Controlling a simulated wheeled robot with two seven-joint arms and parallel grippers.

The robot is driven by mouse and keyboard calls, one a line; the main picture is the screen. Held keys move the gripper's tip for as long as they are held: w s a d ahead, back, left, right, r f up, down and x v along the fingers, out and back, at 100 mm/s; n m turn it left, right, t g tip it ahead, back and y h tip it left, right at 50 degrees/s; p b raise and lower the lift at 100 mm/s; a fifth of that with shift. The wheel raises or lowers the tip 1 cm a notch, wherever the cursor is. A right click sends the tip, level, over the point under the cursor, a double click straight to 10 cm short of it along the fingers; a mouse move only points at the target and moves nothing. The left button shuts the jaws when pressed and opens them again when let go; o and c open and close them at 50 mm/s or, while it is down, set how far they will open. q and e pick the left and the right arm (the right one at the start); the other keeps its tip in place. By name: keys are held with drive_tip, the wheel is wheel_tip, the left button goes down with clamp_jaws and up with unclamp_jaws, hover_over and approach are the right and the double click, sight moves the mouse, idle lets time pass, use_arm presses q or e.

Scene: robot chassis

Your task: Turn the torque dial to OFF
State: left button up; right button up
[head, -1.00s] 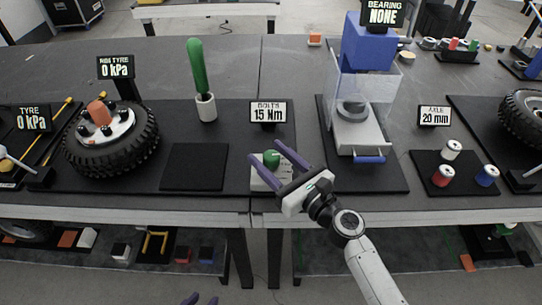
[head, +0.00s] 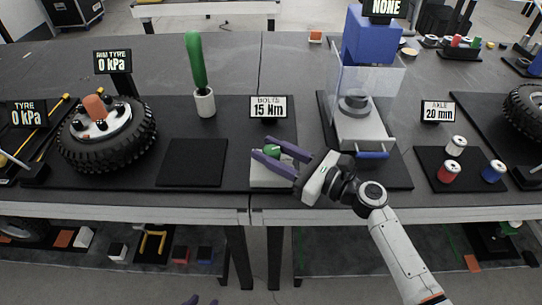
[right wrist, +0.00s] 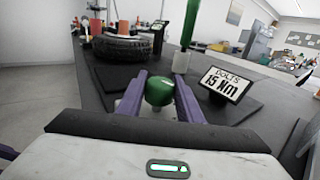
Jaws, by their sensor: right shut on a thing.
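The torque dial is a green knob (head: 272,152) on a pale block (head: 268,178) at the front of the bench. It also shows in the right wrist view (right wrist: 159,92), between my right gripper's purple fingers. A sign (head: 268,107) behind it reads "BOLTS 15 Nm". My right gripper (head: 276,158) is shut on the knob, one finger on each side, coming in from the right; it also shows in the right wrist view (right wrist: 160,95). My left gripper (head: 202,301) shows only as purple tips at the bottom edge of the head view, too little to judge its jaws.
A tyre (head: 106,138) and a green-handled tool in a white holder (head: 205,102) stand to the left. A press with a clear guard (head: 365,95) stands right of the dial. Spools (head: 449,171) sit further right. A bare black pad (head: 190,174) lies left of the dial.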

drive_tip(key=shift+w+f+n+g+y+b, duration=0.1)
drive_tip(key=shift+f+n+g+y+b, duration=0.2)
drive_tip(key=shift+n+g+y+b, duration=0.25)
drive_tip(key=n+g+y+b, duration=0.1)
drive_tip(key=n+g+b, duration=0.1)
drive_tip(key=g+b, duration=0.1)
drive_tip(key=shift+g, duration=0.35)
drive_tip(key=shift+n+g+y+b, duration=0.35)
drive_tip(key=shift+n+g+b, duration=0.65)
drive_tip(key=shift+g, duration=0.2)
drive_tip(key=shift+r+n+g+b, duration=0.15)
drive_tip(key=shift+n+g+b, duration=0.2)
drive_tip(key=shift+g+b, duration=0.2)
use_arm(q)
drive_tip(key=f, duration=0.1)
drive_tip(key=w+d+f, duration=0.1)
drive_tip(key=f, duration=0.1)
drive_tip(key=d+f, duration=0.1)
drive_tip(key=shift+w+f, duration=0.15)
drive_tip(key=shift+f, duration=0.1)
drive_tip(key=shift+s+a+f, duration=0.1)
drive_tip(key=shift+s+a, duration=0.05)
drive_tip(key=shift+s, duration=0.15)
use_arm(e)
drive_tip(key=shift+r+g, duration=0.1)
drive_tip(key=shift+g, duration=0.15)
drive_tip(key=o, duration=1)
drive_tip(key=shift+o, duration=0.2)
use_arm(q)
drive_tip(key=shift+w, duration=0.1)
